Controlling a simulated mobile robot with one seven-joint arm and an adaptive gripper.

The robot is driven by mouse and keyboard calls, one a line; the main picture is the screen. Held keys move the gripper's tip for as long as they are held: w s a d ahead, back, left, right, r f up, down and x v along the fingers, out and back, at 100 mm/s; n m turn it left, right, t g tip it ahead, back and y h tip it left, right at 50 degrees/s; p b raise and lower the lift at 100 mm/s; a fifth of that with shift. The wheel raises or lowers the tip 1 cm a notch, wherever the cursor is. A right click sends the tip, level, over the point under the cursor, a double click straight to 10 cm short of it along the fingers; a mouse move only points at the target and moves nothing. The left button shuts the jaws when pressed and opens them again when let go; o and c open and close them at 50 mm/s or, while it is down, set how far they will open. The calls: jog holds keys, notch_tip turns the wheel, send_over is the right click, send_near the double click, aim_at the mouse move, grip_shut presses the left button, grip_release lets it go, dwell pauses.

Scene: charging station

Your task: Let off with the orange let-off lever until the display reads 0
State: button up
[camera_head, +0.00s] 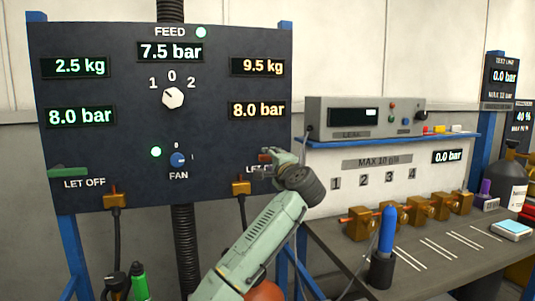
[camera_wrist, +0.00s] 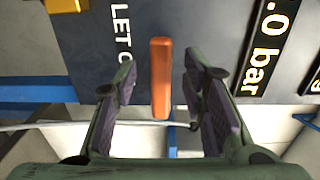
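The orange let-off lever (camera_wrist: 160,80) lies between the two open fingers of my gripper (camera_wrist: 163,105) in the wrist view, with a gap on each side. In the head view my gripper (camera_head: 272,168) is at the lower right of the dark panel (camera_head: 120,140), and only a small part of the orange lever (camera_head: 265,156) shows, the rest hidden by my gripper. The amber display (camera_head: 257,110) on the panel's right side reads 8.0 bar. The amber display above it (camera_head: 257,67) reads 9.5 kg.
A green let-off lever (camera_head: 68,172) sits at the panel's left, beside a green 8.0 bar display (camera_head: 80,116). The feed knob (camera_head: 173,98) and fan knob (camera_head: 178,160) are mid-panel. A workbench (camera_head: 420,260) with brass valves (camera_head: 420,208) and a blue-handled tool (camera_head: 387,228) stands right.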

aim_at(268, 158)
jog(key=shift+p+x, duration=0.45)
jog(key=shift+x, duration=1.4)
jog(key=shift+c, duration=0.5)
grip_shut()
